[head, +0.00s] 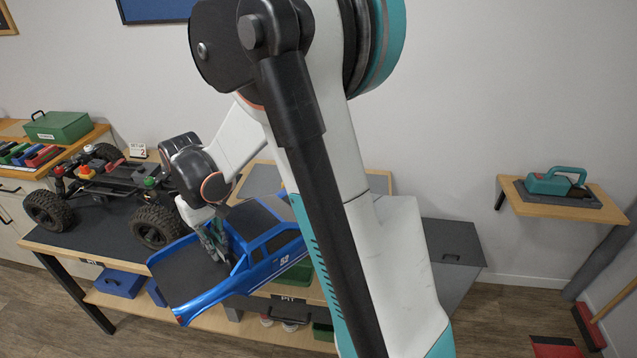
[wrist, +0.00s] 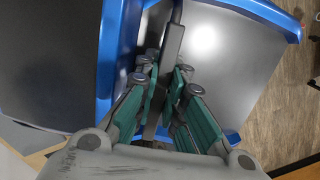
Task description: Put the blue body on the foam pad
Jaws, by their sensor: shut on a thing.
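The blue body (head: 265,270) is a pickup shell with a dark bed, a dark-windowed cab and the number 52 on its side. It hangs in front of and partly over the bench in the head view. My gripper (head: 216,243) reaches down at the bed end of the cab and is shut on the body. In the wrist view my gripper (wrist: 165,88) has its green fingers closed around a dark upright part, with the blue body (wrist: 108,60) on both sides. A grey pad (head: 258,180), probably the foam pad, shows behind the body, partly hidden by it and my arm.
A black wheeled chassis (head: 105,190) stands on the bench's dark mat (head: 85,232), close to the body's left. Blue bins (head: 118,283) lie on the lower shelf. A grey cabinet (head: 455,245) stands right of the bench. A wall shelf (head: 570,212) holds a teal tool (head: 556,182).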

